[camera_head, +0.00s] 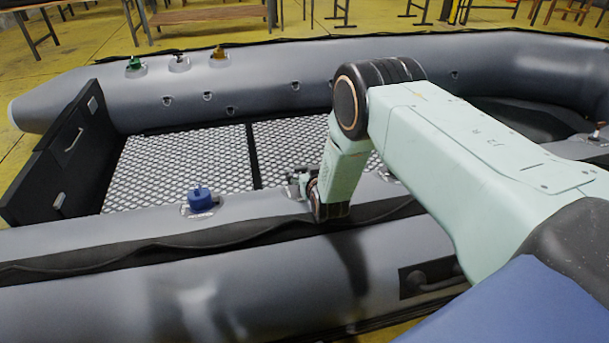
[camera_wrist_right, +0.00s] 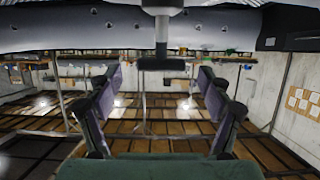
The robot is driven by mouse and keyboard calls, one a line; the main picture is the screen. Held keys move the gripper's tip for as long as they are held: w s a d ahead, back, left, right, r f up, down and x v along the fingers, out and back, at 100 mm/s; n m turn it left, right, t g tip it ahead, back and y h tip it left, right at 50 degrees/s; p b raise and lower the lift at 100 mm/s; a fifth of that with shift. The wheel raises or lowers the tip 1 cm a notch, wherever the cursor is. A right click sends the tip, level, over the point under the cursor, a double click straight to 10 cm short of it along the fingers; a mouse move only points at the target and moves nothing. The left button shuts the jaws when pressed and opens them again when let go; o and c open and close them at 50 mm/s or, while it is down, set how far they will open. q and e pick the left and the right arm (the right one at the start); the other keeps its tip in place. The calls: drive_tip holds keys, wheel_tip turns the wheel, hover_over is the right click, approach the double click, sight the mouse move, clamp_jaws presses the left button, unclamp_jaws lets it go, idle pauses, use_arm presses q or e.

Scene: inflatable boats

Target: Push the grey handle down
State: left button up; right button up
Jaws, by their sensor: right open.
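My right gripper (camera_head: 301,182) is low over the near tube of the grey inflatable boat (camera_head: 60,250), right of a blue valve cap (camera_head: 200,198). In the right wrist view the gripper (camera_wrist_right: 163,85) is open, its fingers apart with nothing held. A grey upright post (camera_wrist_right: 162,32) with a dark crosspiece (camera_wrist_right: 162,63) shows beyond and between the fingers. I cannot tell whether this is the grey handle. A small pale handle (camera_head: 74,140) is on the black end panel (camera_head: 60,165). My left gripper is not in view.
Green (camera_head: 135,63), whitish (camera_head: 180,64) and gold (camera_head: 219,53) valve caps sit on the far tube. A black carrying handle (camera_head: 430,275) is on the near side. The mesh deck (camera_head: 180,165) is clear. Tables (camera_head: 210,14) stand behind.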

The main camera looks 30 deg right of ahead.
drive_tip(key=shift+w+d+f, duration=0.1)
drive_tip(key=shift+w+d, duration=0.05)
drive_tip(key=shift+w, duration=0.3)
clamp_jaws()
drive_tip(key=shift+s+a+f+b, duration=0.1)
drive_tip(key=shift+s+f+b, duration=0.05)
drive_tip(key=shift+f+b, duration=0.5)
drive_tip(key=shift+s+a+f+b, duration=0.15)
drive_tip(key=shift+f+b, duration=0.3)
drive_tip(key=shift+f, duration=0.4)
drive_tip(key=shift+r, duration=0.1)
